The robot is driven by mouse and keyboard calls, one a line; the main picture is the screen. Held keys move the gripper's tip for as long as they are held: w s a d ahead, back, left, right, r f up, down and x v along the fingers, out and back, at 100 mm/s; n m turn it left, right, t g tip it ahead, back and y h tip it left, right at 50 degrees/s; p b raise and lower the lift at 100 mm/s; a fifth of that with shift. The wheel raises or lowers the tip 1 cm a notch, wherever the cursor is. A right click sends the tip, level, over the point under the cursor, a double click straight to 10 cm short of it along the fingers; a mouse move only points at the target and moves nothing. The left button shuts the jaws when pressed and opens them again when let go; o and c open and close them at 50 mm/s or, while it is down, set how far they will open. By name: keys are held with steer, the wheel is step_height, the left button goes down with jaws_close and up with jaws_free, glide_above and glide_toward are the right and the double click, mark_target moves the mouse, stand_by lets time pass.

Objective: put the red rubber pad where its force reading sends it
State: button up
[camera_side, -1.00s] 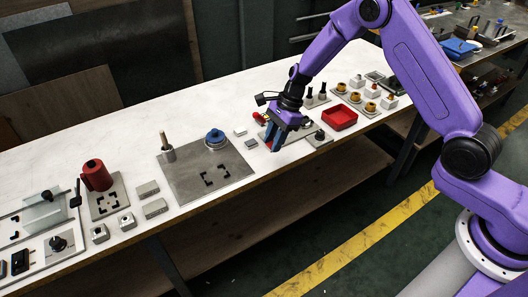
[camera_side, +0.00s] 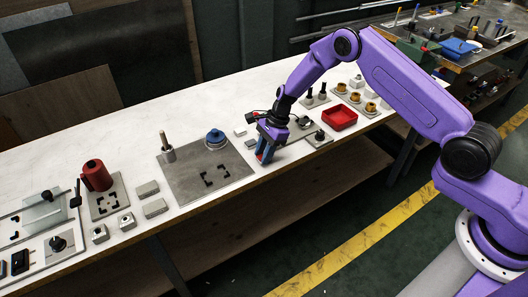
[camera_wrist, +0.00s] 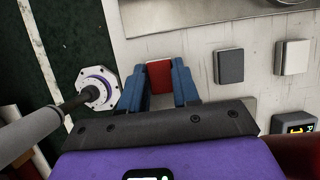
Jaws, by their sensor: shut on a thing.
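The red rubber pad (camera_wrist: 159,76) is between the blue fingers of my gripper (camera_wrist: 158,90), which is shut on it. In the side view my gripper (camera_side: 265,151) points down close to the front edge of the white table, right of the grey plate. The pad is mostly hidden by the fingers there. A small dark display (camera_wrist: 295,123) with lit yellow marks shows at the lower right of the wrist view. Its reading is too small to make out.
A dark grey block (camera_wrist: 229,66) and a pale block (camera_wrist: 292,57) lie right of my gripper in the wrist view. A red tray (camera_side: 340,117) stands to the right on the table. The grey plate (camera_side: 190,185) holds a blue-topped round part (camera_side: 215,138).

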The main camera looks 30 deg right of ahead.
steer(key=shift+f, duration=0.1)
steer(key=o, duration=1)
steer(key=shift+o, duration=0.2)
steer(key=v, duration=1.2)
